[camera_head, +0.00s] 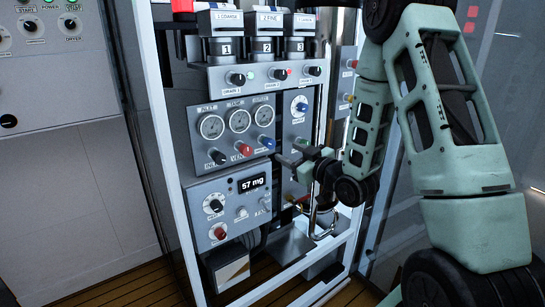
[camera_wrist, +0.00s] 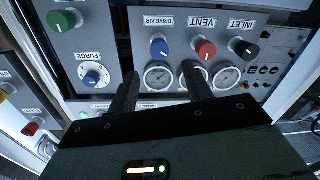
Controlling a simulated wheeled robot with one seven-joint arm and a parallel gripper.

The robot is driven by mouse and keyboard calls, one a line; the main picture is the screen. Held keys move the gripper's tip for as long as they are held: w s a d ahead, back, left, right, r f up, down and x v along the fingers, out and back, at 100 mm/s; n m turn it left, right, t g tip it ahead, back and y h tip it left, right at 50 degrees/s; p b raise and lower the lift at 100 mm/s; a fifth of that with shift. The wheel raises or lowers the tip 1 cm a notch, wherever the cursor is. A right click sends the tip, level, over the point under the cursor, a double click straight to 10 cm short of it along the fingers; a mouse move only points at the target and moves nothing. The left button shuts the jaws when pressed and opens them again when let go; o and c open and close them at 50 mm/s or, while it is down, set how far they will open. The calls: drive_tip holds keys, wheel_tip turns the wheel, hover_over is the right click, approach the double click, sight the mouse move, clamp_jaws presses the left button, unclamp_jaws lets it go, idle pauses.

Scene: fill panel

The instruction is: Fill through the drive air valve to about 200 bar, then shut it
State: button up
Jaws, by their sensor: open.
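The blue drive air valve knob (camera_head: 267,142) is at the right of a row of three on the gauge panel. In the wrist view, which is upside down, the drive air knob (camera_wrist: 159,48) shows under its label, just beyond my fingertips. My gripper (camera_head: 291,152) is open and empty, to the right of the knob and apart from it. In the wrist view my gripper's fingers (camera_wrist: 161,80) stand apart with a gauge (camera_wrist: 158,76) between them. The drive air gauge (camera_head: 264,115) sits above the knob; its needle is too small to read.
The red vent knob (camera_head: 244,149) and black inlet knob (camera_head: 217,157) sit close to the left. A purge panel (camera_wrist: 93,76) with a blue dial lies beside the gauge panel. A display (camera_head: 252,183) reading 57 mg is below. A white frame post (camera_head: 160,110) stands left.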

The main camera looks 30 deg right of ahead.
sight(272, 144)
drive_tip(key=w, duration=0.2)
drive_tip(key=w+p, duration=0.1)
drive_tip(key=w, duration=0.5)
drive_tip(key=shift+w+a, duration=0.15)
drive_tip(key=shift+a, duration=0.25)
drive_tip(key=c, duration=1)
